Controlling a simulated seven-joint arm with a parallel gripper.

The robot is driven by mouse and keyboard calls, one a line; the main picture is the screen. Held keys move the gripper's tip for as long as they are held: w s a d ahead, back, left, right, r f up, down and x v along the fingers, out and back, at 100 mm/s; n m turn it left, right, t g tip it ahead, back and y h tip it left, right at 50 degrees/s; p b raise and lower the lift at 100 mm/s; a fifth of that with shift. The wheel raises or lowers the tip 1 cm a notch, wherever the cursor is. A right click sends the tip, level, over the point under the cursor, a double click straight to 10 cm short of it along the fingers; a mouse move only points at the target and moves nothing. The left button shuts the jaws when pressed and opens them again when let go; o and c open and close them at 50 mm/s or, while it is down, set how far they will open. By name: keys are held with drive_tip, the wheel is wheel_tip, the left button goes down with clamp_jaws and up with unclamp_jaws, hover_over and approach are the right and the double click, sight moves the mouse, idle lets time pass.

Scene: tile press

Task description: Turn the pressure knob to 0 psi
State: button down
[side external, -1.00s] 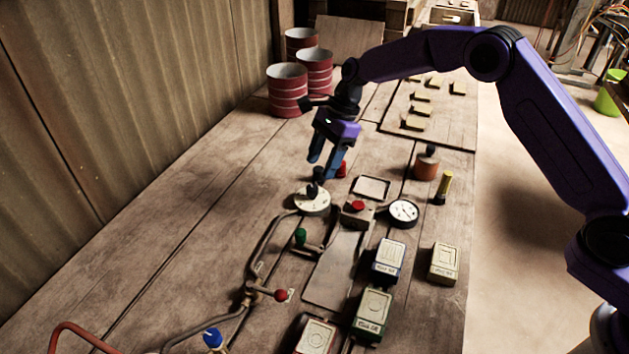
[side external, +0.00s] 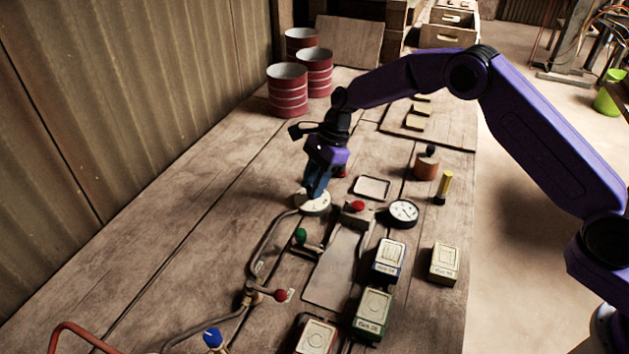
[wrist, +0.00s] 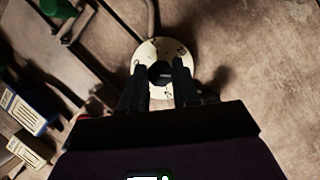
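The pressure knob is a black grip (wrist: 160,72) on a round cream dial (wrist: 152,51) with dark markings around its rim. In the side view the dial (side external: 318,209) lies on the bench, partly covered by my gripper (side external: 313,196). My gripper points down over the dial. In the wrist view its two dark fingers (wrist: 160,74) stand on either side of the black grip, very close to it. I cannot tell whether they press on it. The markings are too small to read surely, and the setting is unclear.
A round gauge (side external: 404,212) with a white face stands right of the dial. A red button (side external: 357,206) and a green-topped valve (side external: 300,236) are close by. Labelled boxes (side external: 389,261) stand nearer the camera. The bench left of the dial is clear.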

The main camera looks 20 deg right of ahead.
drive_tip(key=shift+n, duration=0.3)
drive_tip(key=n+g, duration=0.1)
drive_tip(key=n, duration=0.1)
drive_tip(key=n+h, duration=0.1)
drive_tip(key=n, duration=0.1)
drive_tip(key=shift+w+g, duration=0.2)
drive_tip(key=shift+g, duration=0.2)
drive_tip(key=shift+n+g+h, duration=0.5)
drive_tip(key=shift+n, duration=1.8)
drive_tip(key=c, duration=0.8)
unclamp_jaws()
drive_tip(key=shift+a, duration=0.1)
